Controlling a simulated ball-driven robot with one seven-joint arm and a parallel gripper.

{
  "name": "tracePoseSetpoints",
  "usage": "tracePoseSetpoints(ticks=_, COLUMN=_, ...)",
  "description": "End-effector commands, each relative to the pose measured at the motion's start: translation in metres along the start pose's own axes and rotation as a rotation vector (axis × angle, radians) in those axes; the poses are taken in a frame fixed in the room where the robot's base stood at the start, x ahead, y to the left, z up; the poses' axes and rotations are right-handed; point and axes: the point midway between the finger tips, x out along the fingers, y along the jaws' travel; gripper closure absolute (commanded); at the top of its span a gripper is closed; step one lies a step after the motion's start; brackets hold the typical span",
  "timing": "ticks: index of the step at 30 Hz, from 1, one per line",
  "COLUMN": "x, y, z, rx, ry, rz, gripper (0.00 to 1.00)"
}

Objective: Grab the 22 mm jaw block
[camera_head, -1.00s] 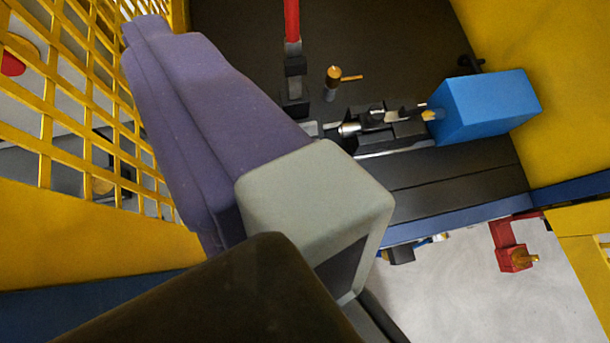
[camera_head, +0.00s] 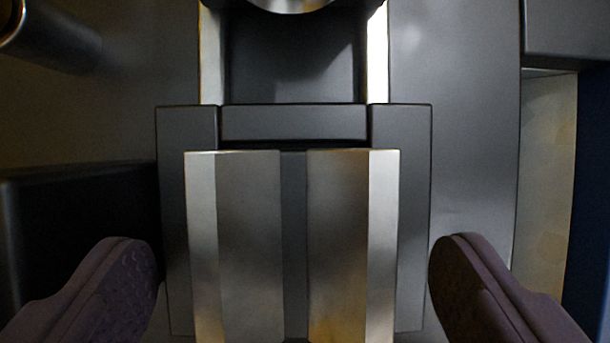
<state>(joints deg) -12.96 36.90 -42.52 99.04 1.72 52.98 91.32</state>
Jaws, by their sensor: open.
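A metal jaw block (camera_head: 250,240) fills the lower middle of the view. It is silvery, with two halves and a dark groove between them, and its lower end runs out of the frame. I see no size marking on it. It sits in a dark grey holder (camera_head: 294,122) with a raised wall on each side. My gripper (camera_head: 296,290) is open, with one purple-brown finger on each side of the block. There is a visible gap between each finger and the block, and the gripper holds nothing.
A dark box-like part (camera_head: 80,235) stands close beside the left finger. A dark cylinder (camera_head: 45,35) is at the upper left. A round metal part (camera_head: 290,4) shows at the top edge. A flat grey surface (camera_head: 465,140) lies to the right of the holder.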

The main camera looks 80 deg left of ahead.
Motion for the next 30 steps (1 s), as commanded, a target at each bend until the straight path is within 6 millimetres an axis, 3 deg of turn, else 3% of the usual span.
tracePoseSetpoints(ticks=1, x=0.013, y=0.000, z=0.001, rx=0.001, ry=0.001, rz=0.003, gripper=0.06)
tracePoseSetpoints(ticks=4, x=0.027, y=0.000, z=0.001, rx=0.000, ry=0.000, rz=0.002, gripper=0.06)
tracePoseSetpoints(ticks=11, x=0.028, y=0.000, z=0.000, rx=-0.001, ry=-0.001, rz=-0.001, gripper=0.06)
tracePoseSetpoints(ticks=23, x=0.028, y=0.000, z=0.000, rx=-0.001, ry=-0.001, rz=-0.001, gripper=0.96)
tracePoseSetpoints(ticks=24, x=0.028, y=0.000, z=0.000, rx=-0.001, ry=-0.001, rz=-0.001, gripper=1.00)
tracePoseSetpoints(ticks=30, x=0.027, y=-0.001, z=0.000, rx=-0.001, ry=-0.001, rz=-0.003, gripper=1.00)
